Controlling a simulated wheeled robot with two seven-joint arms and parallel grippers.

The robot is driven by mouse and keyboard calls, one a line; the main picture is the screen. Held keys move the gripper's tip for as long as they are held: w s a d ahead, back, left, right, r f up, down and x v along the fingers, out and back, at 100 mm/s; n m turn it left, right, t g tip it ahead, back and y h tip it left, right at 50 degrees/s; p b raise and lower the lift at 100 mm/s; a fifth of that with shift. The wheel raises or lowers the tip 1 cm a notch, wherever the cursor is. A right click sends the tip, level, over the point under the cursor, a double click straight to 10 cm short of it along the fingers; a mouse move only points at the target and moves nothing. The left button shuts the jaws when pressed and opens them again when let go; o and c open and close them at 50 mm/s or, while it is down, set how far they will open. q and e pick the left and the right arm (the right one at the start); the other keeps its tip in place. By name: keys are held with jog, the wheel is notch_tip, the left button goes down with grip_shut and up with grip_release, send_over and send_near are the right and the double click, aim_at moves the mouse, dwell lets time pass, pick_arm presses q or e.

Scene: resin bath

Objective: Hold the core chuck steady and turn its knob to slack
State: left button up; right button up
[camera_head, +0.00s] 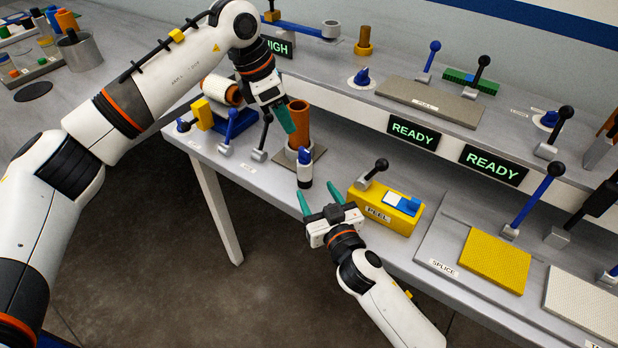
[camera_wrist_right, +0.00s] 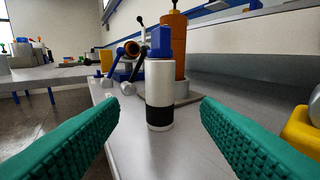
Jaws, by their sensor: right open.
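The core chuck stands on a grey plate (camera_head: 312,158) near the bench's front edge, with an upright orange-brown core (camera_head: 300,122) in it. At its front is a white cylinder with a black band (camera_wrist_right: 159,86) and a blue knob (camera_head: 304,155) on top. My left gripper (camera_head: 287,122) points down beside the core's upper left; its green fingers overlap in view, so its opening and any contact are unclear. My right gripper (camera_head: 320,198) is open and empty in front of the knob. In the right wrist view the cylinder stands centred beyond the spread fingers, apart from them.
A yellow PEEL block (camera_head: 388,213) with a black-knobbed lever is close to the right of my right gripper. Levers (camera_head: 228,135) and an orange roll (camera_head: 218,88) stand left of the chuck. A raised shelf with READY signs (camera_head: 413,132) runs behind.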

aim_at(302, 167)
jog(key=x, duration=1)
jog(key=c, duration=1.2)
jog(key=shift+c, duration=0.2)
